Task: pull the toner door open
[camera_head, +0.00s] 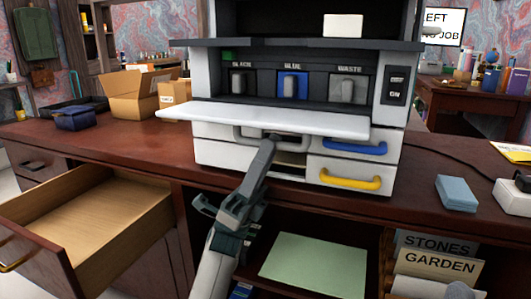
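The toner door (275,118) is a white panel on the front of the white and dark grey machine (385,160). It is folded down and sticks out nearly flat towards me. Above it the toner bay shows a black unit (238,84), a blue unit (292,86) and a grey waste unit (347,88). My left gripper (268,146) reaches up from below, its tip just under the door's front edge, near the grey handle (244,138). Its finger gap is not clear, and I cannot tell whether it touches the handle or door. My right gripper is not seen.
Blue (355,148) and yellow (350,180) drawer handles sit below the door at right. An open desk drawer (90,215) juts out at left. Cardboard boxes (138,95) stand at the back left. A blue block (456,193) lies at right. An open shelf (315,262) lies below.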

